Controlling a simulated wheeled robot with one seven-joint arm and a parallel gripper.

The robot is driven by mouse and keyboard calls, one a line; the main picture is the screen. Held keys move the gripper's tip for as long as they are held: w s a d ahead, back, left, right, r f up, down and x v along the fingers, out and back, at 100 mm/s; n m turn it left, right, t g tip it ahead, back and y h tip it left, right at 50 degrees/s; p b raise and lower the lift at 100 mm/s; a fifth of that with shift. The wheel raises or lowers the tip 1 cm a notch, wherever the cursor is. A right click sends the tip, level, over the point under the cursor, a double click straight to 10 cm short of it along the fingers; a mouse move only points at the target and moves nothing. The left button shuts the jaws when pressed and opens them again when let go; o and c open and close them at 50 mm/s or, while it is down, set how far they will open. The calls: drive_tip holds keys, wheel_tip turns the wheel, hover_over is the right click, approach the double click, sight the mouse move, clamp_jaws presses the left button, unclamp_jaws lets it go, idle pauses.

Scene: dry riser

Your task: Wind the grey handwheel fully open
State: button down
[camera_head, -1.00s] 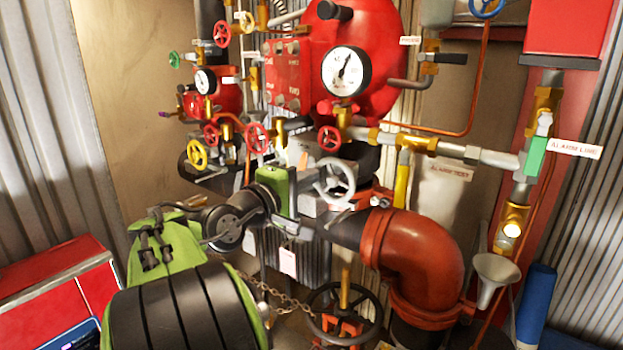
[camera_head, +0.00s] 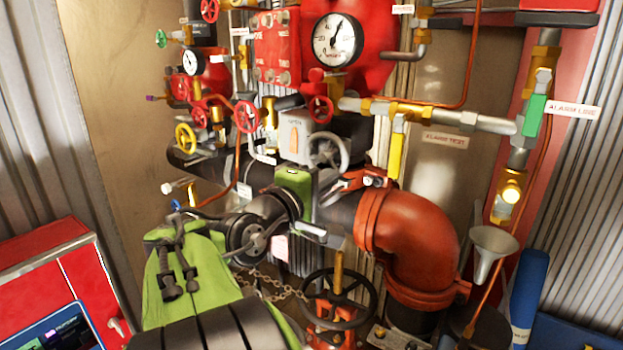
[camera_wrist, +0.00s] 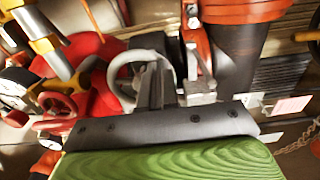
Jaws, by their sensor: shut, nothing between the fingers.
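The grey handwheel (camera_head: 346,152) is a pale spoked wheel on a grey box marked OPEN, in the middle of the head view. Its rim also shows in the wrist view (camera_wrist: 113,73), beyond my fingers. My gripper (camera_wrist: 160,85) is shut and empty, with its dark fingers close together in front of the wheel. In the picture they overlap the wheel's right side; I cannot tell whether they touch it. In the head view my green gripper body (camera_head: 293,183) is below and left of the wheel, and the fingertips are hard to make out.
A large red elbow pipe (camera_head: 408,235) stands right of my gripper. A black handwheel (camera_head: 372,303) with a chain (camera_head: 262,284) is below. Small red wheels (camera_head: 321,109), a yellow wheel (camera_head: 186,138) and a gauge (camera_head: 337,40) crowd above. A red cabinet (camera_head: 40,250) is at left.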

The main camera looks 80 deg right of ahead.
sight(336, 141)
drive_tip(key=r+p, duration=0.1)
drive_tip(key=s+r+p, duration=0.1)
drive_tip(key=r, duration=0.1)
drive_tip(key=shift+s+a+r+p, duration=0.25)
drive_tip(key=shift+s+a+p, duration=0.05)
drive_tip(key=shift+a+p, duration=0.1)
drive_tip(key=shift+w+d+r+p, duration=0.1)
drive_tip(key=shift+w+r+p, duration=0.05)
drive_tip(key=shift+r+p, duration=0.65)
drive_tip(key=shift+w+d+r+p, duration=0.25)
drive_tip(key=shift+w+r+p, duration=0.3)
drive_tip(key=shift+r+p, duration=0.1)
drive_tip(key=shift+w+a+f, duration=0.1)
drive_tip(key=shift+w+f, duration=0.05)
drive_tip(key=shift+w, duration=0.05)
drive_tip(key=b+v, duration=0.1)
drive_tip(key=v, duration=0.2)
drive_tip(key=shift+a+f, duration=0.15)
